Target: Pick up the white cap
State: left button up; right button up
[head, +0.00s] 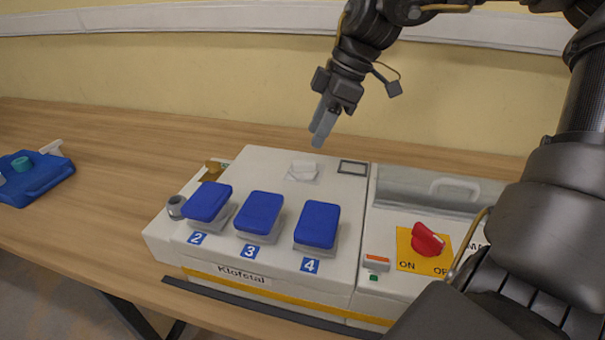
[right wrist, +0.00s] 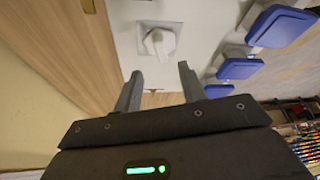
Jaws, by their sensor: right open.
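The white cap (head: 303,168) sits on a pale square plate on top of the white socket box (head: 262,165), behind the row of blue lids. In the right wrist view the cap (right wrist: 158,42) lies just beyond the fingertips, roughly between them. My right gripper (head: 323,125) is open and empty, above and behind the cap in the head view. Its two fingers also show in the right wrist view (right wrist: 157,74), apart, with nothing between them. My left gripper is not in view.
Blue socket lids (head: 260,212) numbered 2, 3 and 4 stand in front of the cap. A red switch (head: 427,240) is at the right. A blue tray (head: 35,180) with small items lies at far left. The wooden table (head: 110,190) between is clear.

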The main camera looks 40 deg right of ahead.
aim_at(304, 162)
jog(key=shift+x, duration=0.85)
jog(key=shift+s, duration=0.1)
jog(key=x, duration=0.5)
jog(key=shift+f, duration=0.1)
grip_shut()
